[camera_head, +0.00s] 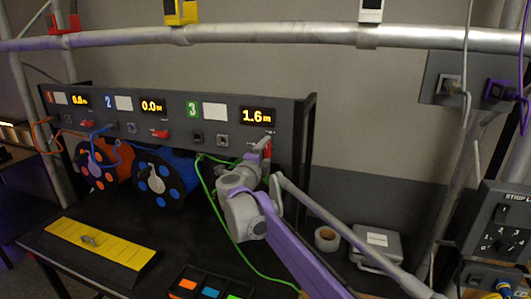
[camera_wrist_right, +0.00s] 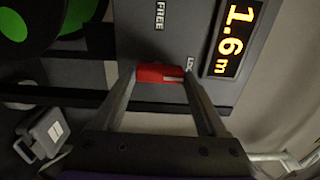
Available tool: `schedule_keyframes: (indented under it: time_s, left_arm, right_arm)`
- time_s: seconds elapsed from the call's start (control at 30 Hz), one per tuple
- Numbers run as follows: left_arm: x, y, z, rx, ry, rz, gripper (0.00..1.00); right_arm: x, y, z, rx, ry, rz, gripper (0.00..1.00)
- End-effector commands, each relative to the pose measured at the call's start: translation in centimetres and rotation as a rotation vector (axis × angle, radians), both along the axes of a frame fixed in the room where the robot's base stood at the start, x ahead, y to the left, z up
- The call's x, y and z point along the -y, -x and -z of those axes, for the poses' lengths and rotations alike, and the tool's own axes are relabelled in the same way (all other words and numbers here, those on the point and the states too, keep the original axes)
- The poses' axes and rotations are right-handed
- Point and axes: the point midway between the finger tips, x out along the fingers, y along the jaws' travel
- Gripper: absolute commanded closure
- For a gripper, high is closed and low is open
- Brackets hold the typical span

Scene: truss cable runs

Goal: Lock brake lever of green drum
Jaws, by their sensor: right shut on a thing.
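The red brake lever (camera_wrist_right: 160,73) of station 3 is between the fingertips of my right gripper (camera_wrist_right: 161,82) in the wrist view. The gripper is shut on it, and the lever lies by the partly covered lock label; the FREE label is farther off along the panel (camera_wrist_right: 165,40). In the head view my right gripper (camera_head: 264,150) reaches the panel just below the 1.6 m display (camera_head: 257,116). The green drum (camera_wrist_right: 75,15) shows at the wrist view's upper left; in the head view my arm hides most of it. My left gripper is in neither view.
The orange drum (camera_head: 102,165) and blue drum (camera_head: 166,181) stand left of my arm. A green cable (camera_head: 217,213) runs down beside my wrist. A yellow ramp (camera_head: 100,243), a tape roll (camera_head: 327,239) and a grey case (camera_head: 376,247) lie on the dark bench.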

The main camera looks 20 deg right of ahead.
Motion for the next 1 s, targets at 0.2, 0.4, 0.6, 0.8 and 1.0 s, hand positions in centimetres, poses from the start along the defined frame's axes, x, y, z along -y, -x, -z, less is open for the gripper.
schedule_keyframes:
  time_s: [0.2,0.4,0.6,0.8,1.0]
  left_arm:
    - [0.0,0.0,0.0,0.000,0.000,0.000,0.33]
    - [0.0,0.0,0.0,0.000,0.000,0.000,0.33]
    - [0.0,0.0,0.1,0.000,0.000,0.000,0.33]
    - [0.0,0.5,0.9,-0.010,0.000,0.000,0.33]
    - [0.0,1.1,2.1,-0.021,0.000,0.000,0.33]
  right_arm:
    - [0.0,0.0,0.0,0.001,-0.004,-0.001,0.81]
    - [0.0,0.0,0.0,0.000,-0.002,-0.001,0.00]
    - [-0.1,0.1,0.0,0.000,-0.001,-0.001,0.00]
    - [-1.4,2.0,0.2,-0.002,-0.001,-0.003,0.00]
    - [-3.8,5.5,0.3,-0.002,-0.002,-0.004,0.00]
